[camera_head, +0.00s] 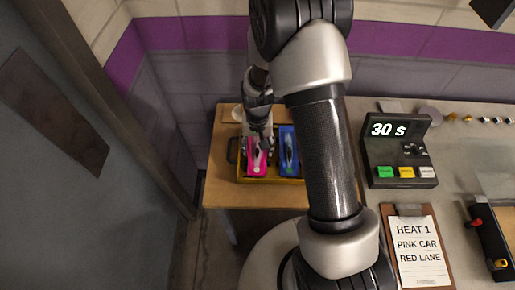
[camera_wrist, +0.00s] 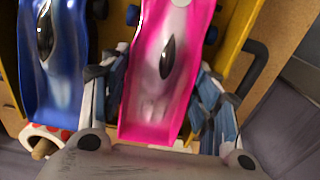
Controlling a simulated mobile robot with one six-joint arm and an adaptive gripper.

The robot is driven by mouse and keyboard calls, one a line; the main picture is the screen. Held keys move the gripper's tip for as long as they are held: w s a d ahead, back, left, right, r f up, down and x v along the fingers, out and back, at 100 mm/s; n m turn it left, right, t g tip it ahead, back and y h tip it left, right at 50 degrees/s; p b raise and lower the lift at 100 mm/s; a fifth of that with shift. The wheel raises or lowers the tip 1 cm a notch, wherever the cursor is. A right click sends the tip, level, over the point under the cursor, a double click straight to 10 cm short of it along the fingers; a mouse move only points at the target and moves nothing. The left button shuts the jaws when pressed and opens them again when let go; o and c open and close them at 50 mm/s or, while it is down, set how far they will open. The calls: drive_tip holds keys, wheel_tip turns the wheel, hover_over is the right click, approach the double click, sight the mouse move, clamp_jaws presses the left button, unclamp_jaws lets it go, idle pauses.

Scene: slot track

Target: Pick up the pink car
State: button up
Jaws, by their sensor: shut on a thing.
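The pink car (camera_wrist: 155,95) lies in a yellow tray (camera_wrist: 237,35) in the wrist view, with a dark oval cockpit on its body. It also shows in the head view (camera_head: 256,165), below my gripper. My gripper (camera_wrist: 160,92) has its fingers on both sides of the pink car and is shut on it. In the head view my gripper (camera_head: 258,143) is partly hidden by its own links. The car still appears to be within the tray; I cannot tell whether it touches the tray floor.
A blue car (camera_head: 289,153) lies in the tray right beside the pink one. The tray stands on a small wooden table (camera_head: 221,185). A timer box reading "30 s" (camera_head: 398,150) and a clipboard (camera_head: 418,250) lie on the grey counter to the right. A grey wall stands left.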

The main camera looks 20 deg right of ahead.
sight(259, 150)
wheel_tip(259, 150, up, 20)
drive_tip(key=p, duration=0.6)
idle(1.0)
drive_tip(key=shift+f, duration=0.1)
wheel_tip(259, 150, down, 19)
drive_tip(key=b, duration=0.5)
drive_tip(key=shift+f+b, duration=0.2)
drive_tip(key=shift+b, duration=0.2)
